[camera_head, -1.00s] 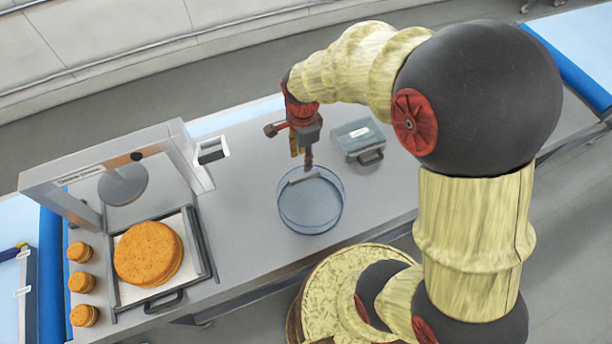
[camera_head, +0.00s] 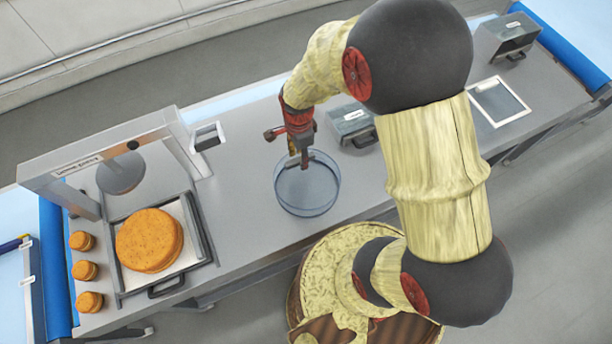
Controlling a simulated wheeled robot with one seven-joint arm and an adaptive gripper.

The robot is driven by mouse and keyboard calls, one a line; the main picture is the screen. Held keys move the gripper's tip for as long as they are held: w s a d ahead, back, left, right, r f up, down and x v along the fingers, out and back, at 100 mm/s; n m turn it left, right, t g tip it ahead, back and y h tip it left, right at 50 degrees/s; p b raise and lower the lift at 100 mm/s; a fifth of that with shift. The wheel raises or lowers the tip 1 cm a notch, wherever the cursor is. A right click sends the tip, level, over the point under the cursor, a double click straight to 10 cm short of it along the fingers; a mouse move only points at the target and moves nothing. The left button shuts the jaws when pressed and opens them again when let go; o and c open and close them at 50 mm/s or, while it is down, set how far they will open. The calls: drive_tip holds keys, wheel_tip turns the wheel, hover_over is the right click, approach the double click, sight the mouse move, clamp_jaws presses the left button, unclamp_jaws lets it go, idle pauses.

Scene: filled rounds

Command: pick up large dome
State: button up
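A clear round vessel (camera_head: 307,197) with a low see-through wall stands on the grey bench, and it may be the large dome. My gripper (camera_head: 304,164) points down at its far side, with the fingertips overlapping the far rim in the picture. The fingers look close together. I cannot tell whether they touch the vessel or hold anything. A grey bar-like shape shows beside the fingertips, partly hidden by them. A large orange-brown round (camera_head: 149,240), slightly domed, lies on a pale tray (camera_head: 183,213) under the press at the left, well away from my gripper.
A white press frame (camera_head: 100,152) with a round plate (camera_head: 121,176) stands over the tray. Several small orange rounds (camera_head: 85,270) line the left side. A grey case (camera_head: 353,125) stands right of my gripper. Farther right are a framed panel (camera_head: 498,102) and another case (camera_head: 506,38).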

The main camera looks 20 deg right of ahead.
drive_tip(key=shift+f, duration=0.25)
idle(0.4)
drive_tip(key=shift+c, duration=0.3)
clamp_jaws()
idle(0.3)
idle(0.3)
